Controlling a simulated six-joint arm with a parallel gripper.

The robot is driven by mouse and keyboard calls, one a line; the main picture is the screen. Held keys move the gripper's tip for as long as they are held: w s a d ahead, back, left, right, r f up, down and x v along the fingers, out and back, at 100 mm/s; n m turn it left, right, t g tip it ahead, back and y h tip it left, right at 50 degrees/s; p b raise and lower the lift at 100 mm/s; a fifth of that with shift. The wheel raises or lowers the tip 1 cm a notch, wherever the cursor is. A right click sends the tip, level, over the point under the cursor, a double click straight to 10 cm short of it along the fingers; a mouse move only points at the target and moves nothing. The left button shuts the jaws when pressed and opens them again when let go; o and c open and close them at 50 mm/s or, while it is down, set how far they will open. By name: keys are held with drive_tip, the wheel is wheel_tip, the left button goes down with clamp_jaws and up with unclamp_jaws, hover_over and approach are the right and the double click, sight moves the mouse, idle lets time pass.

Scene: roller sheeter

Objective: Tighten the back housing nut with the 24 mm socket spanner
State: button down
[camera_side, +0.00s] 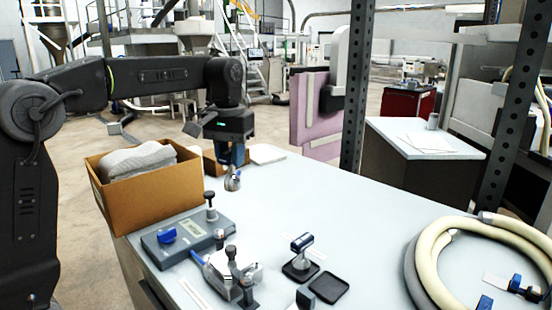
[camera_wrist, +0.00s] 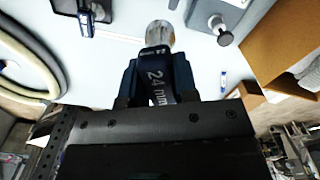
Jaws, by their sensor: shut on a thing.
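My gripper (camera_side: 235,152) is shut on the 24 mm socket spanner, holding it above the far left part of the table. The spanner's silvery socket end (camera_side: 232,180) points down below the jaws. In the wrist view the dark handle, marked "24 mm" (camera_wrist: 158,88), lies between the two fingers, and the socket (camera_wrist: 160,36) shows beyond them. A metal housing with dark upright posts (camera_side: 232,268) stands at the table's front, nearer the camera than my gripper and apart from the spanner. I cannot make out which part is the back housing nut.
An open cardboard box (camera_side: 150,195) with grey cloth stands left of my gripper. A grey-blue unit with a display (camera_side: 185,238) lies in front of it. A small blue-topped tool on a stand (camera_side: 301,255) and a thick coiled hose (camera_side: 440,240) lie right. The table's middle is clear.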

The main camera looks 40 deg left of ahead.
drive_tip(key=shift+n, duration=0.5)
drive_tip(key=shift+s+a+f, duration=0.5)
drive_tip(key=shift+f, duration=1.2)
drive_tip(key=shift+s+a+f, duration=0.45)
drive_tip(key=shift+s+f, duration=0.05)
drive_tip(key=shift+f, duration=1.15)
drive_tip(key=shift+s+a+f, duration=0.5)
drive_tip(key=shift+f, duration=1.2)
drive_tip(key=shift+f, duration=1.4)
drive_tip(key=m, duration=0.3)
drive_tip(key=shift+m, duration=0.3)
